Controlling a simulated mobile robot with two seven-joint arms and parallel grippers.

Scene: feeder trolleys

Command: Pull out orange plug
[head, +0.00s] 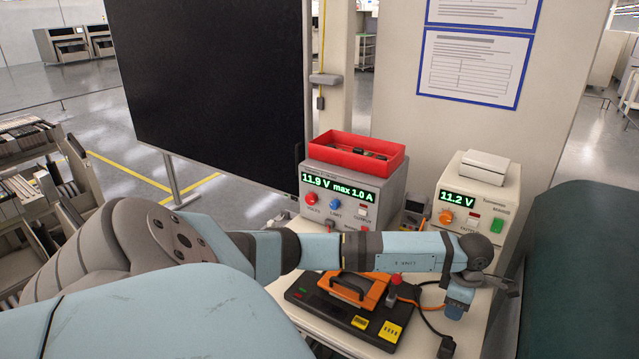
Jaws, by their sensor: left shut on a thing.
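My left arm reaches in from the left across the bench. My left gripper (506,284) is at the bench's right side, below the front of the cream power supply (470,205). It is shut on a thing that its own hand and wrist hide. An orange cable (428,304) runs from the black board (318,298) towards this hand, which fits the orange plug being in the jaws. The plug itself and its socket are hidden, so I cannot tell whether it is seated. My right gripper is not in view.
A grey power supply (393,205) carries a red bin (352,150). An orange device with a dark handle (352,290) sits on the board beside a red knob (395,279). A dark panel (210,90) stands behind left.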

